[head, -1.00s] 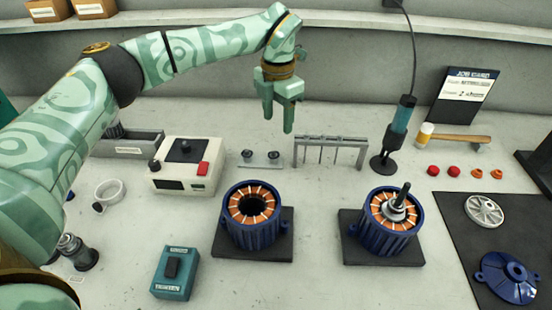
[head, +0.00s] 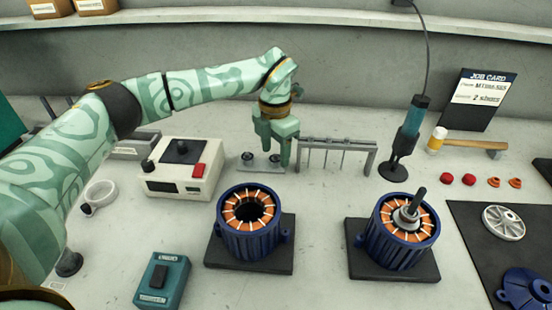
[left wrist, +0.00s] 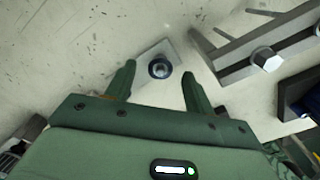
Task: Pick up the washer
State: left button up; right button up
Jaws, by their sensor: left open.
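A small grey plate (head: 261,167) stands on the bench and carries two small dark round pieces. The left piece (head: 247,156) shows clear in the head view; the right one (head: 275,160) is partly behind my fingers. My left gripper (head: 276,152) points down over the plate's right side, open and empty. In the left wrist view one dark round piece (left wrist: 159,68), probably a washer on a peg, lies between the spread fingertips (left wrist: 158,73) on the plate (left wrist: 150,88). I cannot tell whether the fingertips are level with it. My right gripper is not in view.
A slotted metal rack (head: 337,145) stands close to the right of the gripper. A white box with a red button (head: 182,172) is on the left. Two blue stators (head: 246,228) (head: 397,238) stand on dark pads in front. A teal screwdriver (head: 409,135) stands further right.

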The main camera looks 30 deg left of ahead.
pick_arm(q)
jog(key=shift+f+p, duration=0.3)
jog(key=shift+f, duration=0.05)
dwell(0.4)
jog(key=c, duration=0.9)
